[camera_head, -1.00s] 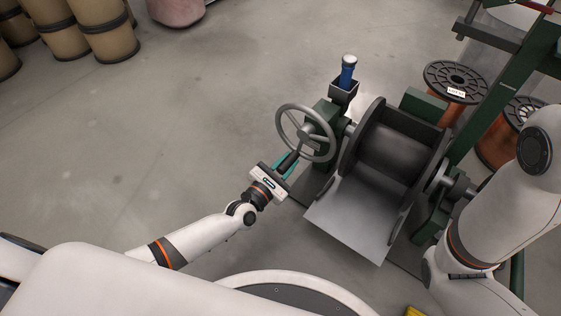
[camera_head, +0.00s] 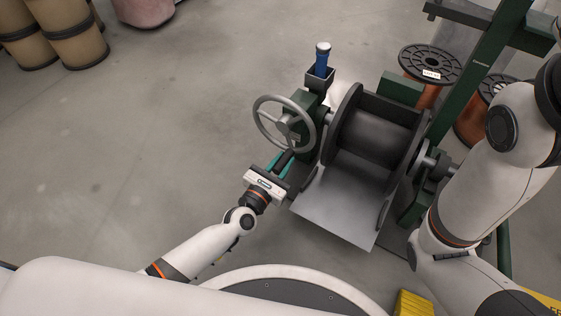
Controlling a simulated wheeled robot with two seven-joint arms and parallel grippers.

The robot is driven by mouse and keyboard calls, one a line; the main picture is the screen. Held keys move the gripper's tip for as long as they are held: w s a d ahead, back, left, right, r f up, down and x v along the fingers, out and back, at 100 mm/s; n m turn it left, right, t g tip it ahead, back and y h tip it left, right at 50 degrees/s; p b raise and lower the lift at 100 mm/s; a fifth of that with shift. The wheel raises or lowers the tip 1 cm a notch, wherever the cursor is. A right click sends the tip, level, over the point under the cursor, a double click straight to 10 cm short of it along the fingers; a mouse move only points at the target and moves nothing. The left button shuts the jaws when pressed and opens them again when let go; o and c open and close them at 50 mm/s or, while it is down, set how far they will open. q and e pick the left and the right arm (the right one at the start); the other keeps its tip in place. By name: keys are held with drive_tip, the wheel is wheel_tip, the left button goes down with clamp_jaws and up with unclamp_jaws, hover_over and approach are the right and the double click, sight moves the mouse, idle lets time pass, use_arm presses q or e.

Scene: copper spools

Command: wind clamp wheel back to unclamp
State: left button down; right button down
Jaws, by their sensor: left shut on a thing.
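The grey spoked clamp wheel (camera_head: 258,108) is on the left side of the green winder stand (camera_head: 308,101). A dark crank handle (camera_head: 285,158) sticks out at its lower rim. My left gripper (camera_head: 281,163) is at the wheel's bottom edge, shut on this handle; its fingers partly hide the handle. Whether the clamp itself is tight cannot be told. My right arm fills the right side, but its gripper is out of view.
Copper spools with black flanges (camera_head: 430,63) stand behind the cradle at the right. A blue-handled tool (camera_head: 322,60) stands in a holder behind the wheel. Tan drums (camera_head: 70,37) stand far left. The floor left of the wheel is clear.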

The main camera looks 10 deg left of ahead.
use_arm(q)
drive_tip(key=shift+d, duration=0.1)
drive_tip(key=c, duration=1.2)
unclamp_jaws()
drive_tip(key=p+v, duration=0.3)
drive_tip(key=v, duration=0.9)
drive_tip(key=shift+r, duration=0.1)
